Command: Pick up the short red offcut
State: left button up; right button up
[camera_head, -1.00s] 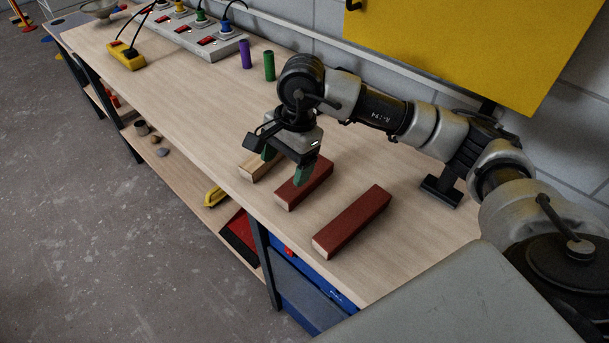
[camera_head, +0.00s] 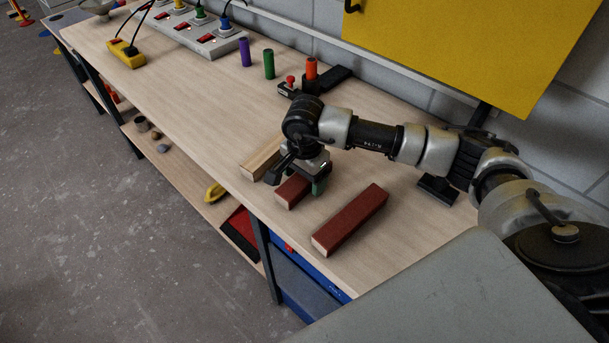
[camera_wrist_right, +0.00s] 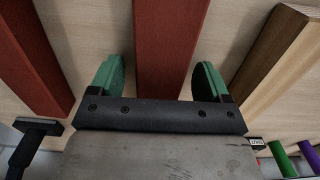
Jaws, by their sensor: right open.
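The short red offcut (camera_head: 290,192) lies on the workbench between a longer red batten (camera_head: 350,220) and a bare wood batten (camera_head: 262,160). My right gripper (camera_head: 305,184) is over it and hides its far part. In the right wrist view the offcut (camera_wrist_right: 170,45) runs between the two green fingers of my open right gripper (camera_wrist_right: 160,80), one finger on each side, with a gap to each. I cannot tell how far the fingertips are above the bench. My left gripper is not in view.
The longer red batten (camera_wrist_right: 38,60) and the bare wood batten (camera_wrist_right: 280,60) flank the fingers closely. The bench's left half is mostly clear.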

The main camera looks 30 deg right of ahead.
jog(key=shift+f, duration=0.35)
jog(key=c, duration=1)
jog(key=shift+c, duration=0.2)
jog(key=shift+r, duration=0.1)
